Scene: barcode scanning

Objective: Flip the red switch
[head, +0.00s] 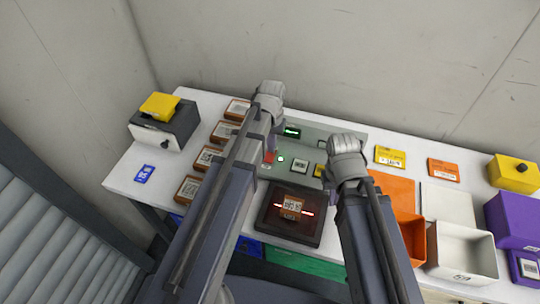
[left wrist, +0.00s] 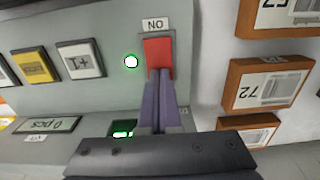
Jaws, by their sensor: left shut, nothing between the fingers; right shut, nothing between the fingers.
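The red switch (left wrist: 158,54) sits on a grey-green control panel (left wrist: 105,22), beside a label that reads upside down in the left wrist view. A small part of the red switch (head: 268,157) also shows in the head view beside my left arm. My left gripper (left wrist: 161,82) is shut and empty, its fingertips at the edge of the red switch; I cannot tell whether they touch it. My right gripper (head: 329,174) is shut and empty near the panel's right side, its fingers partly hidden. A round green light (left wrist: 131,62) glows beside the switch.
A white and a yellow button (left wrist: 34,66) and a display (left wrist: 49,125) are on the panel. Brown boxes with labels (head: 188,189) stand left of it. A scanner (head: 268,222) with red light is in front. Orange, white and purple bins (head: 515,222) stand right.

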